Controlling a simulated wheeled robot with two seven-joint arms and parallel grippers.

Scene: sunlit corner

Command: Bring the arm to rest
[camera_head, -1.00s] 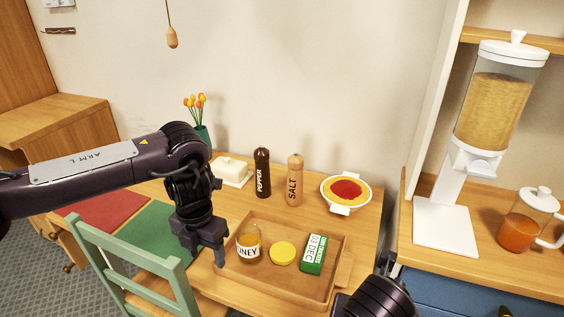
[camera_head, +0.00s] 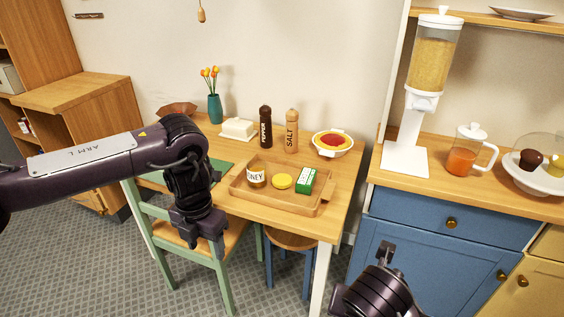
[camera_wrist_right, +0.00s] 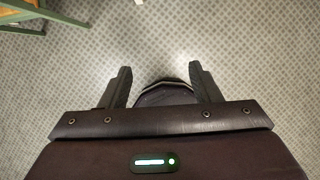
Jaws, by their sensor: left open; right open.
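My left arm comes in from the left in the head view, and its gripper (camera_head: 206,246) points down in front of the table, over the green chair. Its fingers look empty. My right gripper (camera_head: 387,252) shows at the bottom right of the head view, in front of the blue cabinet. In the right wrist view, its two fingers (camera_wrist_right: 160,86) stand apart with nothing between them but floor and a dark rounded shape below.
A green chair (camera_head: 225,280) and blue stool (camera_head: 290,243) stand close by. A blue cabinet (camera_head: 430,260) is at right.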

